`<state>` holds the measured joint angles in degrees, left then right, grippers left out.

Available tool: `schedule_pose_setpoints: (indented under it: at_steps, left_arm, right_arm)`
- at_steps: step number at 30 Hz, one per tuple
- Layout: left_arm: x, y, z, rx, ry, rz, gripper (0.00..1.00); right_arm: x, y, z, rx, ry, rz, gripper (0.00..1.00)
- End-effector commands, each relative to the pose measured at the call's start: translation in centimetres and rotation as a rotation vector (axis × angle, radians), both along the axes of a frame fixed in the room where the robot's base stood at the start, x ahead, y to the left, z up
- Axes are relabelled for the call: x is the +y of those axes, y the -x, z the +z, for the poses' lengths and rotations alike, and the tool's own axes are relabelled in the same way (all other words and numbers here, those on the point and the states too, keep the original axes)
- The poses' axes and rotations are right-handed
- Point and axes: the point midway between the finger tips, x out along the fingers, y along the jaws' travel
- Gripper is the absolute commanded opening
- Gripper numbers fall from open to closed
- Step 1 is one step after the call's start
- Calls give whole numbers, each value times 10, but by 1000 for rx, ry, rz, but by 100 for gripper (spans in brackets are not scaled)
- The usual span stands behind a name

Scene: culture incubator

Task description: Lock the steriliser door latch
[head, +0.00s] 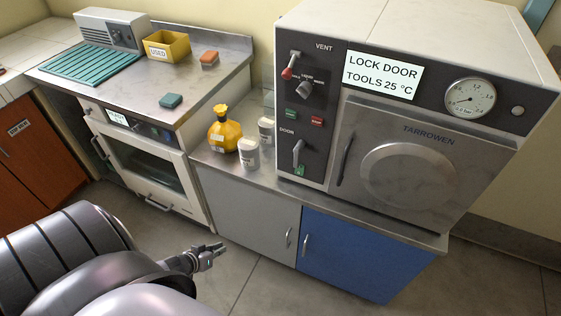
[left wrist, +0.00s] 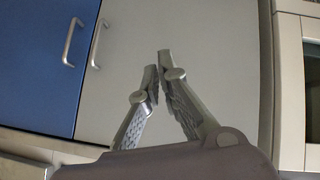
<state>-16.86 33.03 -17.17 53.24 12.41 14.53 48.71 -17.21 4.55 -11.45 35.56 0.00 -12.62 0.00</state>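The steriliser (head: 400,60) stands on the counter at the right of the head view. Its door (head: 405,170), marked TARROWEN, looks closed and has a dark upright handle (head: 345,158) on its left edge. The door latch lever (head: 298,152) is on the dark panel left of the door, under the word DOOR, and stands roughly upright with a green mark (head: 299,170) below it. The display (head: 383,75) reads LOCK DOOR, TOOLS 25 °C. My left gripper (head: 218,248) is low in front of the grey cabinet, well below the latch, with empty fingers (left wrist: 157,70) brought together. My right gripper is out of view.
A red-knobbed vent lever (head: 288,72) and a selector knob (head: 304,90) sit above the latch. A yellow bottle (head: 225,133) and white jars (head: 249,153) stand left of the steriliser. Blue (head: 360,255) and grey (head: 245,205) cabinet doors are below. Open floor lies in front.

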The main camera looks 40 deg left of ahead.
Motion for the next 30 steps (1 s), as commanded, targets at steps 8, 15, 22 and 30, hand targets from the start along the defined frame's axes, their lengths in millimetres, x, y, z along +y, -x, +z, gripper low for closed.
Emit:
schedule_pose_setpoints:
  at_steps: [8,15,22,30]
  left_arm:
    - [41,-101,139,-337,442,40,0]
    - [26,-137,253,-405,902,-35,0]
    - [7,-141,314,-344,1182,-90,0]
    - [2,-141,328,-320,1249,-99,0]
  right_arm:
    - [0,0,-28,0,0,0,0]
    - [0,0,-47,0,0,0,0]
    - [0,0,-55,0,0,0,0]
    - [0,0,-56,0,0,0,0]
